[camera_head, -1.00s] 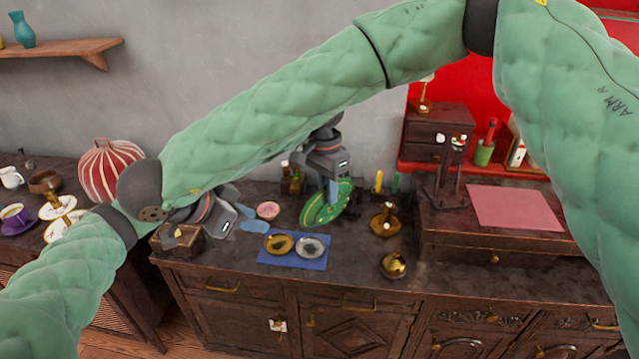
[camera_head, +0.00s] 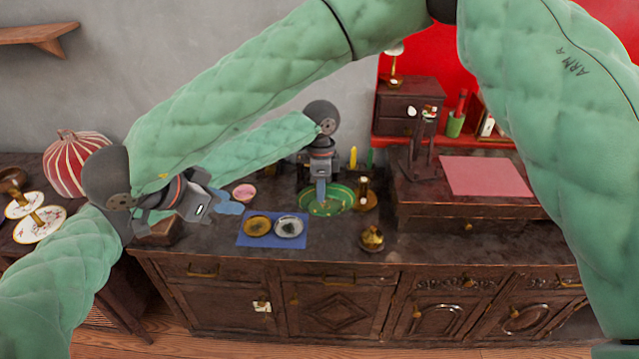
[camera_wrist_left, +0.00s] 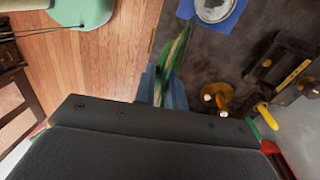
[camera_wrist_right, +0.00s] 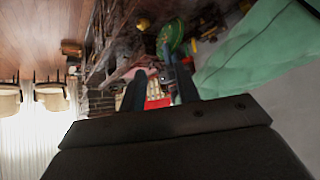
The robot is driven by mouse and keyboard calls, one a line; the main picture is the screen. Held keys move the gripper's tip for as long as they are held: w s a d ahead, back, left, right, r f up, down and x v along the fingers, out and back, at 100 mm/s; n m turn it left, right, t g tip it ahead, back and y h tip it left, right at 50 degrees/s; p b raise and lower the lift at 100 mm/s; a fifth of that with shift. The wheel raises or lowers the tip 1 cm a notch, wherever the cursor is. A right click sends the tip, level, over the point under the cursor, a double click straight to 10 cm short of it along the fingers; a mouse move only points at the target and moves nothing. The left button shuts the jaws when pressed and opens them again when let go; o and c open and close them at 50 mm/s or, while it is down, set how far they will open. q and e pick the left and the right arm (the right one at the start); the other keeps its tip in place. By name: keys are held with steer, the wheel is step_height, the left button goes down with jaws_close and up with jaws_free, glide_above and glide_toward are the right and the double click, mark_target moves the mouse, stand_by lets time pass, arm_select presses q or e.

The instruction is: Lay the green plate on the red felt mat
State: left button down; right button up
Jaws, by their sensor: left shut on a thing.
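The green plate (camera_head: 341,197) has a patterned rim and is beneath my left gripper (camera_head: 321,196), low over the dark counter; whether it touches the counter is unclear. In the left wrist view the plate (camera_wrist_left: 177,52) shows nearly edge-on between the blue fingers, which are shut on it. The red felt mat (camera_head: 487,177) looks pinkish and lies bare on the raised wooden chest at the right. My right gripper (camera_head: 226,203) is at the left over the counter, apart from the plate, its fingers spread and empty.
A blue mat (camera_head: 272,242) holds two small dishes. Brass pieces (camera_head: 371,238) and a dark stand (camera_head: 418,165) lie between plate and red mat. The chest (camera_head: 470,210) rises above the counter. My green arm spans the upper view.

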arm_select(q)
steer(key=shift+f, duration=0.1)
arm_select(e)
steer(key=w+d+f+m+g+y, duration=0.3)
steer(key=d+m+g+y, duration=0.4)
steer(key=d+g, duration=0.15)
steer(key=w+d+f+m+g+y, duration=0.2)
steer(key=d+f+m+g+y, duration=0.2)
steer(key=d+m+g+y, duration=0.45)
arm_select(q)
steer(key=shift+d, duration=0.1)
arm_select(e)
steer(key=w+d+r+n+t+h, duration=0.1)
steer(key=w+d+n+t, duration=0.25)
steer(key=w+d, duration=0.45)
steer(key=w+d+r+n+t, duration=0.1)
steer(key=w+d+n+t, duration=0.25)
steer(key=w, duration=0.85)
glide_above(339, 198)
steer(key=shift+m, duration=0.35)
steer(key=f, duration=0.8)
steer(key=shift+w+a, duration=0.3)
steer(key=shift+w, duration=0.05)
